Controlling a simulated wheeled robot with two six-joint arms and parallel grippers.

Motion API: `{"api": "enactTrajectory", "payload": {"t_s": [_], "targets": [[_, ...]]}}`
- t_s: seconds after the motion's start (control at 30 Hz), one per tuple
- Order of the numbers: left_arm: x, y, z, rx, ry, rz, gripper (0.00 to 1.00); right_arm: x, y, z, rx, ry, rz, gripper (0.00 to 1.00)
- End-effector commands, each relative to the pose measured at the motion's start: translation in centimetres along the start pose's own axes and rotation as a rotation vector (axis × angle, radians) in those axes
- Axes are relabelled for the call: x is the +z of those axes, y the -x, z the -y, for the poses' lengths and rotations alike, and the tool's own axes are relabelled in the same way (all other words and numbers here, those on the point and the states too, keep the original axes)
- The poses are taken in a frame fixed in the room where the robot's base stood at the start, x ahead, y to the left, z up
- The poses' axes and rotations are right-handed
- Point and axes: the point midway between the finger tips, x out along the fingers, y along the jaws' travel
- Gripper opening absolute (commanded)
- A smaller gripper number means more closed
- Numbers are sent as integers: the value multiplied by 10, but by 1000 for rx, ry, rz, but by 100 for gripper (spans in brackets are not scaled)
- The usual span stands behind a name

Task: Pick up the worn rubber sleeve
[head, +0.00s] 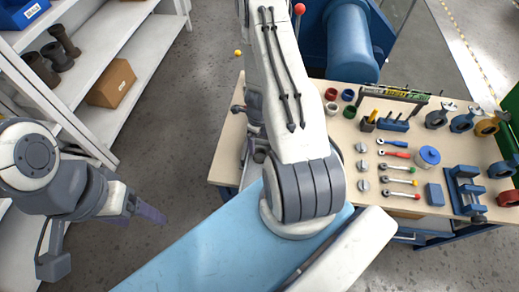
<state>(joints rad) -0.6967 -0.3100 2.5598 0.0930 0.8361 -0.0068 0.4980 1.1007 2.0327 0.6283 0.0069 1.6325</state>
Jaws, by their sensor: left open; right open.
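Several small rings or sleeves lie at the back of the workbench (300,100) in the head view: a red one (331,94), a blue one (347,95), a green one (349,112) and a pale one (332,109). I cannot tell which of them, if any, is the worn rubber sleeve. My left gripper (140,212) is open and empty over the floor, well left of the bench. My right arm crosses the middle of the view and covers the bench's left part. My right gripper does not show.
Valve bodies (462,123), wrenches (397,168), a round blue part (428,157) and a blue vise (463,190) stand on the bench's right side. A white shelf (110,45) holds a cardboard box (111,83) and dark fittings.

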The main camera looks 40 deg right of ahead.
Motion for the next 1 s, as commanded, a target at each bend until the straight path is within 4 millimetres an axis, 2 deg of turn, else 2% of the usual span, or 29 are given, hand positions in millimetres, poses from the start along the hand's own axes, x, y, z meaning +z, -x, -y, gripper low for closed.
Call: {"api": "enactTrajectory", "payload": {"t_s": [0.17, 0.4, 0.67, 0.9, 1.0], "targets": [[1, -14, 1, 0, -1, 0, 73, -4, -18, 2, -3, -27, -4, 100], [3, -45, 3, 0, 0, 1, 73, -4, -49, 2, -2, -26, -4, 100], [3, -56, 4, 0, 3, 0, 73, -4, -62, 2, -1, -26, -4, 100], [5, -83, 6, 0, 7, 0, 73, -4, -97, 6, -1, -25, -4, 100], [5, -94, 7, 0, 9, 0, 73, -4, -106, 6, -1, -25, -3, 100]]}}
